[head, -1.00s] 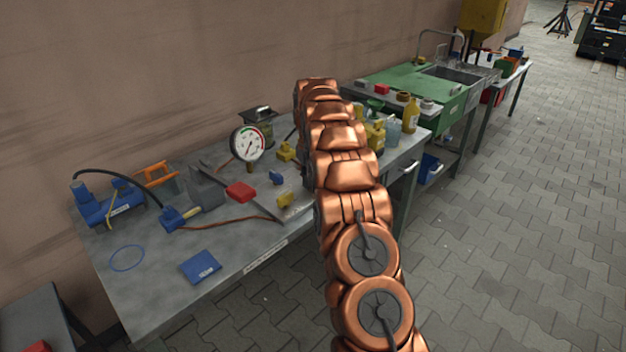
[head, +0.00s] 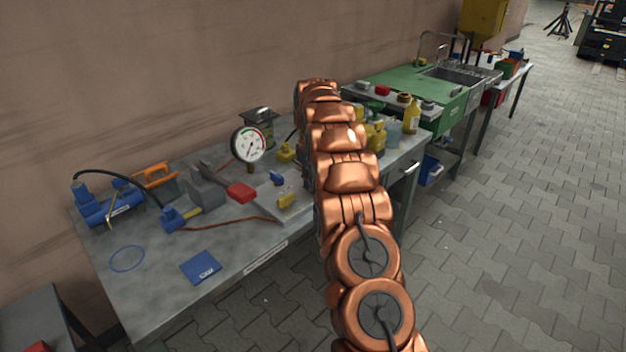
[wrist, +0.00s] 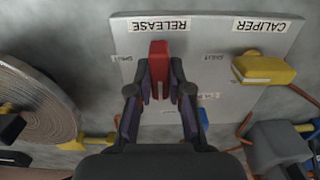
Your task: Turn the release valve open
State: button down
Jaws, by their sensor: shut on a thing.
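The release valve's red handle (wrist: 159,62) shows in the wrist view, just below the upside-down RELEASE label (wrist: 160,26) on a grey panel (wrist: 212,40). My gripper (wrist: 160,90) has its two fingers on either side of the handle and is shut on it. The handle points straight up and down in the picture. A yellow handle (wrist: 264,68) sits crosswise under the CALIPER label. A blue part (wrist: 203,118) is partly hidden by the right finger. In the head view, my arm hides the gripper and the red handle; part of the panel (head: 294,212) shows beside it.
A wound coil (wrist: 38,98) lies left of the panel in the wrist view, and a grey block (wrist: 279,141) at lower right. In the head view, the bench (head: 160,300) also holds a dial gauge (head: 249,145), a grey vise (head: 206,188) and yellow bottles. Its front left is mostly clear.

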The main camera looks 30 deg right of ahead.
jog(key=c, duration=1.1)
grip_release()
jog(key=shift+s, duration=0.1)
jog(key=shift+r, duration=0.15)
notch_tip(320, 180, up, 7)
jog(key=shift+f, duration=0.2)
jog(key=shift+r, duration=0.3)
